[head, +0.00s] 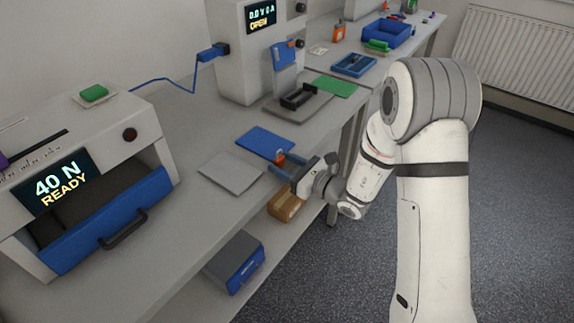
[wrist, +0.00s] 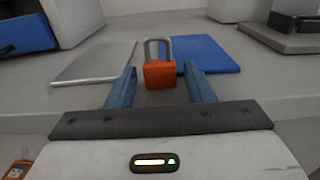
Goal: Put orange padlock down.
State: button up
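The orange padlock (wrist: 160,75) stands upright with its grey shackle up, on the grey bench near its front edge. It also shows in the head view (head: 280,159), partly hidden by my gripper. My gripper (wrist: 160,72) is open, with its blue fingers to the left and right of the padlock. In the wrist view there is a visible gap between each finger and the padlock body. The gripper also shows in the head view (head: 281,165), reaching in low over the bench edge from the right.
A blue mat (head: 265,142) lies behind the padlock and a light grey plate (head: 231,172) lies to the left. The tester with a blue drawer (head: 110,224) stands further left. A cardboard box (head: 287,206) and a blue-grey box (head: 236,262) sit below the bench top.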

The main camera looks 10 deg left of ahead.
jog(key=shift+o, duration=0.3)
jog(key=shift+r, duration=0.15)
jog(key=shift+d, duration=0.2)
jog(key=v, duration=1.1)
jog(key=shift+s+d+b, duration=0.2)
jog(key=shift+d+b, duration=0.1)
jog(key=shift+b, duration=0.1)
